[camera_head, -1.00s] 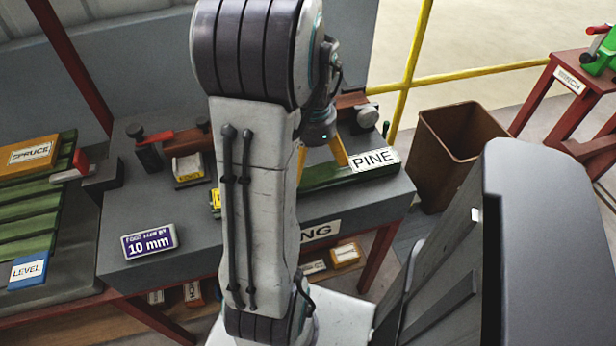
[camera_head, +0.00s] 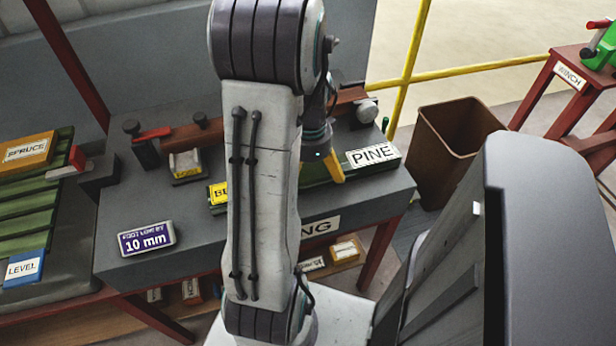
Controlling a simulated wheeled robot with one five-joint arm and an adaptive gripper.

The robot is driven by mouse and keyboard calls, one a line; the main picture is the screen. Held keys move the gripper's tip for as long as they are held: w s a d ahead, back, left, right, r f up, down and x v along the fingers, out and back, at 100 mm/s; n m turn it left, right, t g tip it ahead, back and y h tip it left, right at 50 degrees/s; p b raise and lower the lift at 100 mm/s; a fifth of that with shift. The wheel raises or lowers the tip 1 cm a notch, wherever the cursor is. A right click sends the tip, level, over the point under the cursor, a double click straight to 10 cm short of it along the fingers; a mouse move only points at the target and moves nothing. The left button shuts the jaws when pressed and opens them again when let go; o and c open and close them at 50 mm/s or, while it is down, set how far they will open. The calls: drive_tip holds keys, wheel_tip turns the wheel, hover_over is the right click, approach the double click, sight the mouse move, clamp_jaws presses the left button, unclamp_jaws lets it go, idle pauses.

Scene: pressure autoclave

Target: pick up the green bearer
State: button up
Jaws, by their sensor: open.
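A long green bearer (camera_head: 364,173) lies on the grey bench top. It carries a white PINE plate (camera_head: 373,153) at its right end and a yellow plate (camera_head: 218,193) starting "BE" at its left. My arm hides its middle. My gripper (camera_head: 333,168) points down at the bearer, just left of the PINE plate. One yellow finger shows clearly, at or very near the bearer; the other is mostly hidden behind my arm. The gripper is open, and I cannot tell whether it touches the bearer.
A rust-brown bar (camera_head: 205,134) runs behind the bearer. A 10 mm block (camera_head: 146,238) lies at the bench's front left. Green slats (camera_head: 30,225) with a SPRUCE block (camera_head: 27,152) are at left. A brown bin (camera_head: 450,150) stands right of the bench.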

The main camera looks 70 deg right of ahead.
drive_tip(key=shift+f, duration=0.8)
drive_tip(key=shift+c, duration=0.4)
drive_tip(key=c, duration=1.2)
